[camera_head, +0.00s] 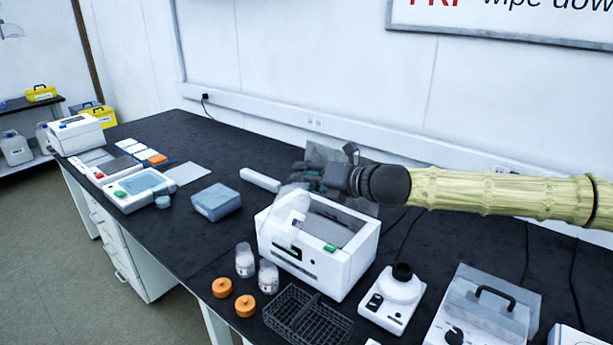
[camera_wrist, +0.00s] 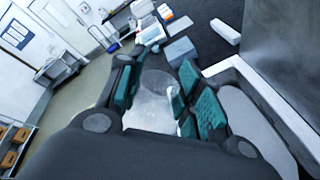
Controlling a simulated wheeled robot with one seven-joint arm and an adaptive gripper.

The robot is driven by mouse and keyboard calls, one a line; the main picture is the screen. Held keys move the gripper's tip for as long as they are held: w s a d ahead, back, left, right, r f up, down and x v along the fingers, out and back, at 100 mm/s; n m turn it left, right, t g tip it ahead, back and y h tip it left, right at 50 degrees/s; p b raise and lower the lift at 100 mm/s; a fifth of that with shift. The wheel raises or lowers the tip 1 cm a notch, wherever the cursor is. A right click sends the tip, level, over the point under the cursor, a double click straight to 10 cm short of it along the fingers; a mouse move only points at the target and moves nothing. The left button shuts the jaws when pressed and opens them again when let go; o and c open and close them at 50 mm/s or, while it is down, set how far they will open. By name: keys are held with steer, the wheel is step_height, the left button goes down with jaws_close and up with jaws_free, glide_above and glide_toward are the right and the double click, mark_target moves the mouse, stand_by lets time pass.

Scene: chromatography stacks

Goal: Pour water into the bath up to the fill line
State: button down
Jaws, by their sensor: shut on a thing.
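The bath (camera_head: 345,272) is a white box with an open top, a small dark display and a green button on its front. Its rim (camera_wrist: 268,95) shows at the right in the wrist view. My gripper (camera_head: 316,178) is above the back left of the bath. It is shut on a translucent vessel (camera_head: 286,217), which appears tilted over the bath's left end and hides part of it. The vessel also shows between the teal finger pads in the wrist view (camera_wrist: 150,105). I cannot make out the fill line, the water level or any stream.
Two clear jars (camera_head: 245,260) and two orange caps (camera_head: 222,287) stand in front of the bath, beside a dark wire rack (camera_head: 305,318). A white stirrer-like device (camera_head: 392,300) is to the right. A grey-blue box (camera_head: 216,201) is to the left.

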steer(key=shift+w+f+m, duration=0.1)
steer(key=shift+f+m, duration=0.2)
steer(key=shift+f, duration=0.05)
steer(key=shift+d+f, duration=0.1)
steer(key=shift+f, duration=0.05)
stand_by(0.3)
steer(key=shift+w+f+m, duration=0.15)
steer(key=shift+f+m, duration=0.25)
steer(key=shift+m, duration=0.1)
steer(key=shift+f+g, duration=0.15)
steer(key=shift+g, duration=0.15)
steer(key=shift+w+d+f+m+y, duration=0.1)
steer(key=shift+f+m+y, duration=0.2)
steer(key=shift+f+m, duration=0.15)
steer(key=shift+f, duration=0.2)
stand_by(0.3)
steer(key=shift+w+d+f+m+g, duration=0.1)
steer(key=shift+f+m+g, duration=0.25)
steer(key=shift+f, duration=0.15)
steer(key=shift+f, duration=0.15)
